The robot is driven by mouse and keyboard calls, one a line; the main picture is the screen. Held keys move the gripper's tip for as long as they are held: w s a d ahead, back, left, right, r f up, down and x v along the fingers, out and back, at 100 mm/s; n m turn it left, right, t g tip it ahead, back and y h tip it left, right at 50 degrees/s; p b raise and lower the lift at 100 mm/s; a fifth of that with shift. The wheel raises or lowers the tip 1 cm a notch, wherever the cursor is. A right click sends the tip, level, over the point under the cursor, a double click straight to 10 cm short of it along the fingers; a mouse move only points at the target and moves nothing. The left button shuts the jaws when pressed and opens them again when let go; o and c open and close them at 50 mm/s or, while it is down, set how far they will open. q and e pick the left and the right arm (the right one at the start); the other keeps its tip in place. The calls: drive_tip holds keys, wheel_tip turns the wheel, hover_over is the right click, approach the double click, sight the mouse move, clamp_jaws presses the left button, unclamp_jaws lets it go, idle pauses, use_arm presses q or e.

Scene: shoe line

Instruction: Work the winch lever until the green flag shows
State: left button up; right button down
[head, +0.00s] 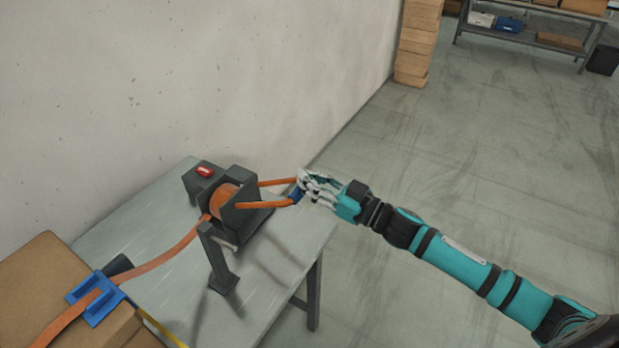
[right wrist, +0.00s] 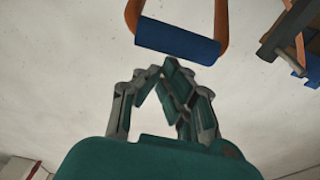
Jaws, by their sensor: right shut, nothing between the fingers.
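The winch (head: 243,225) is a dark grey frame with an orange drum, standing on a grey table. Its lever (head: 270,204) has two orange arms reaching right to a blue grip (head: 296,195). In the right wrist view the blue grip (right wrist: 177,40) lies just beyond my fingertips, with nothing held. My right gripper (head: 304,184) is shut beside the grip and partly covers it in the head view; whether they touch I cannot tell. A red marker (head: 204,171) shows on top of the winch. No green flag is visible. My left gripper is out of view.
An orange strap (head: 165,257) runs from the drum to a cardboard box (head: 40,270) with a blue clip (head: 95,298). A pale wall (head: 180,80) stands behind the grey table (head: 150,220). Stacked boxes (head: 416,45) and a shelf (head: 530,38) are far back; the floor at right is clear.

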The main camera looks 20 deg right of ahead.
use_arm(q)
drive_tip(key=shift+f, duration=0.1)
wheel_tip(320, 180, down, 12)
drive_tip(key=b, duration=1.3)
drive_tip(key=w+d+f+b, duration=0.1)
drive_tip(key=w+f+b, duration=0.1)
drive_tip(key=w+b, duration=0.25)
drive_tip(key=w+d+r+t+b, duration=0.1)
drive_tip(key=w+r+b, duration=0.4)
drive_tip(key=w+r, duration=0.5)
drive_tip(key=shift+w+d, duration=0.6)
drive_tip(key=shift+w, duration=0.95)
use_arm(e)
drive_tip(key=s+d+f+t+y, duration=0.1)
drive_tip(key=s+f+t+y, duration=0.1)
drive_tip(key=f, duration=0.4)
drive_tip(key=s+d+f+t+y, duration=0.1)
drive_tip(key=d+f+t+y, duration=0.1)
drive_tip(key=f, duration=0.5)
drive_tip(key=shift+s+f+t, duration=0.25)
drive_tip(key=shift+s+t, duration=0.15)
drive_tip(key=shift+t, duration=0.4)
use_arm(q)
drive_tip(key=shift+r+t, duration=0.1)
drive_tip(key=shift+t, duration=0.2)
use_arm(e)
drive_tip(key=shift+r, duration=0.1)
